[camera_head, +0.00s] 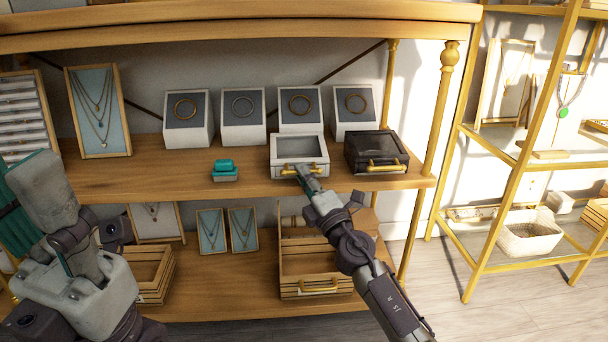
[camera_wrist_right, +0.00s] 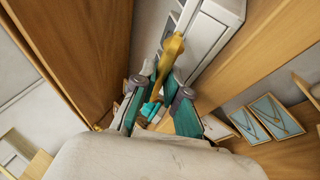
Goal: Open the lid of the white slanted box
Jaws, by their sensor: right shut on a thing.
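The white slanted box (camera_head: 284,158) stands on the upper wooden shelf, with a grey window in its sloped lid and a gold handle (camera_head: 288,170) at the front. The lid looks closed. My right gripper (camera_head: 304,173) is at the front of the box, shut on the handle. In the right wrist view, the gold handle (camera_wrist_right: 173,52) lies between the teal-and-grey fingers, and part of the white box (camera_wrist_right: 213,35) shows beyond.
A black slanted box (camera_head: 374,146) with a gold handle stands close at the right. A small teal box (camera_head: 225,172) is to the left. Several white bracelet stands (camera_head: 243,131) are behind. A wooden crate (camera_head: 292,262) sits on the lower shelf below.

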